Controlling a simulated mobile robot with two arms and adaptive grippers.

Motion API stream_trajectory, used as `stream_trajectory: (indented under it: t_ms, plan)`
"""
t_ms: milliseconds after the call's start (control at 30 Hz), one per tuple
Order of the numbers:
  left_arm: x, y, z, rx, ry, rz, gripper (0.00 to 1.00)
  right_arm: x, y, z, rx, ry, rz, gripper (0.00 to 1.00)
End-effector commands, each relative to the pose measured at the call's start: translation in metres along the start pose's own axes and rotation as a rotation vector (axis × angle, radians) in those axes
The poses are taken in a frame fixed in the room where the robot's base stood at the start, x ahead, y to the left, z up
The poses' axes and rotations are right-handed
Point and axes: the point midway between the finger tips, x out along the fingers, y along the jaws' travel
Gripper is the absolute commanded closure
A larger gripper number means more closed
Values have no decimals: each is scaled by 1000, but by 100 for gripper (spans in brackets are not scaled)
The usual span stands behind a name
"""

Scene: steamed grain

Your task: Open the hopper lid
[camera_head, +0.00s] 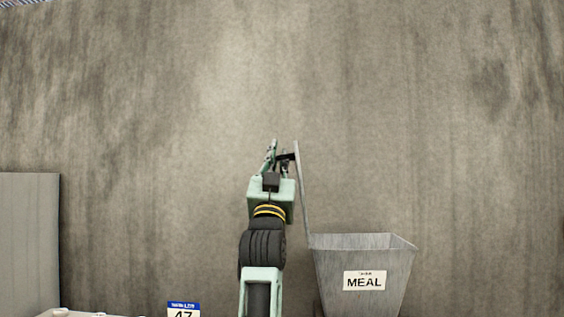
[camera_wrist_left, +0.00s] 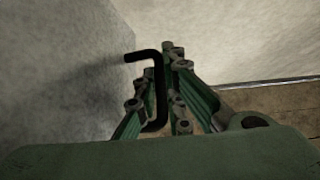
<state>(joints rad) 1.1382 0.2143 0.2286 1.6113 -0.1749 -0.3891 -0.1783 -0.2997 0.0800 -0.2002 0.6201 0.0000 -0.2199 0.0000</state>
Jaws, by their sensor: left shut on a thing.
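The grey metal hopper (camera_head: 362,277) with a MEAL label stands at the lower right of the head view, its top uncovered. Its lid (camera_head: 303,195) stands nearly upright at the left rim, seen almost edge-on. The lid's black handle (camera_head: 285,157) sticks out to the left near the upper edge. My left gripper (camera_head: 278,158) is at the handle and shut on it. In the left wrist view, the bent black handle (camera_wrist_left: 143,55) passes between the green fingers of my left gripper (camera_wrist_left: 158,85), beside a pale panel (camera_wrist_left: 50,90). My right gripper is not in view.
A stained concrete wall (camera_head: 420,110) fills the background. A grey block (camera_head: 30,240) stands at the far left. A pale surface (camera_head: 75,313) with small round items and a blue-and-white number card (camera_head: 183,309) lie along the bottom edge.

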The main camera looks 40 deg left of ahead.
Motion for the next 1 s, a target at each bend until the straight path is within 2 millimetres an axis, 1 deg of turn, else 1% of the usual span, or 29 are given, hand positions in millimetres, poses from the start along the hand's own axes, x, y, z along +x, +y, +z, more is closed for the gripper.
stream_trajectory:
  t_ms: [33,300,333,500,567,867,1000]
  plan:
    - [-1,4,4,-7,-8,6,100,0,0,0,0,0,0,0]
    - [-1,4,3,-6,-7,7,100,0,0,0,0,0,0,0]
    - [-1,4,3,-6,-7,7,91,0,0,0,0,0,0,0]
    - [-1,3,2,-4,-5,5,76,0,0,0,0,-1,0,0]
    - [0,2,2,-3,-4,4,72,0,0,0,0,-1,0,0]
    - [-1,1,1,-1,-1,1,72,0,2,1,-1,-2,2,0]
    - [-10,2,1,-1,-2,2,72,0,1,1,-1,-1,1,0]
